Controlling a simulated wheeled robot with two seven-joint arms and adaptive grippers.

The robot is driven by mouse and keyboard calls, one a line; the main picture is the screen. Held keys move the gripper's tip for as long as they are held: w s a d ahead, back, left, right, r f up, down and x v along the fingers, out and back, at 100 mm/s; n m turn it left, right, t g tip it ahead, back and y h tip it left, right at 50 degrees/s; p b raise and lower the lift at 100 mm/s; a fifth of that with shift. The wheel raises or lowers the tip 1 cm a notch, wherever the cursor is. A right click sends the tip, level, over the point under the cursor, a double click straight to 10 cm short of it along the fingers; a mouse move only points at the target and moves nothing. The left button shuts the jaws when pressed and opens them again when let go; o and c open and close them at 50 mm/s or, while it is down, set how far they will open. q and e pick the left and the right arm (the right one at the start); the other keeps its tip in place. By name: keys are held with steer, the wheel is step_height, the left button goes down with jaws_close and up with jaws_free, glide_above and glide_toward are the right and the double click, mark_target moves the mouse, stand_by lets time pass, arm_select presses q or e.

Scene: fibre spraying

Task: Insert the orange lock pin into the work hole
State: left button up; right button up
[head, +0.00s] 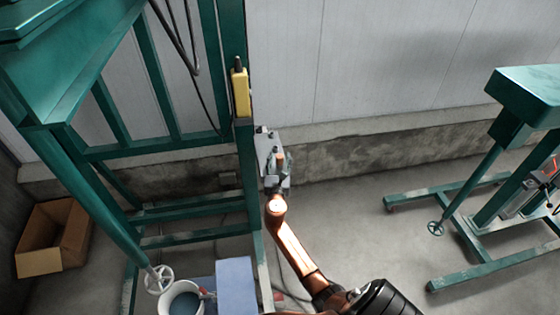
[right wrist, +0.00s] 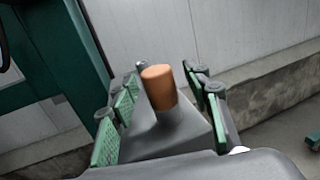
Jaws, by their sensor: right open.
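The orange lock pin (right wrist: 158,86) shows its orange cylindrical head in the right wrist view, standing up from a grey body between the two fingers. My right gripper (right wrist: 155,105) is open, with its green-padded fingers on either side of the pin and a gap visible around the orange head. In the head view my right gripper (head: 279,172) is at the grey bracket (head: 265,146) beside the green post, with the orange pin head (head: 280,158) small between the fingers. The work hole cannot be made out. My left gripper is not in view.
A green steel frame (head: 246,185) with a yellow control box (head: 241,93) stands left of the gripper. A white bucket (head: 181,300), a blue-grey block (head: 236,284) and a cardboard box (head: 55,236) are lower left. Another green stand (head: 485,200) is at right. Floor between is clear.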

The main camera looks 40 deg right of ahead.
jaws_close()
stand_by(0.5)
steer(key=shift+r, duration=0.1)
